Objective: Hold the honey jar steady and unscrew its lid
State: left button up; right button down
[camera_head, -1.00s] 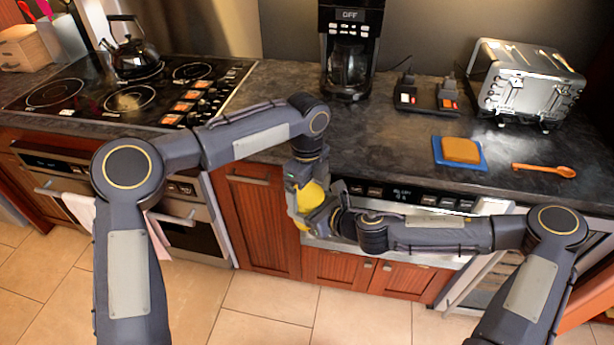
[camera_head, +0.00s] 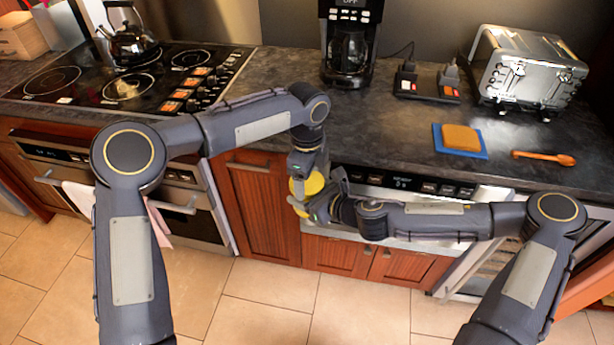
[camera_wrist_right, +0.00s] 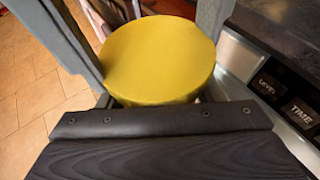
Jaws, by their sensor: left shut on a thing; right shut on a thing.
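The honey jar's yellow lid (camera_head: 309,184) shows between my two grippers in the head view, in front of the counter edge. My left gripper (camera_head: 304,190) comes down on the jar from above and is shut on it. The jar body is mostly hidden by the grippers. My right gripper (camera_head: 318,207) reaches in from the right and is shut on the lid. In the right wrist view the round yellow lid (camera_wrist_right: 160,55) fills the space between the fingers. Whether the lid has turned on the jar cannot be told.
The microwave drawer's control panel (camera_head: 410,184) is right behind the grippers, under the counter (camera_head: 290,85). The floor in front is clear.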

pick_arm(q)
jog(key=n, duration=0.4)
jog(key=shift+r, duration=0.1)
jog(key=o, duration=1)
jog(key=shift+o, duration=0.4)
jog(key=shift+s+d, duration=0.1)
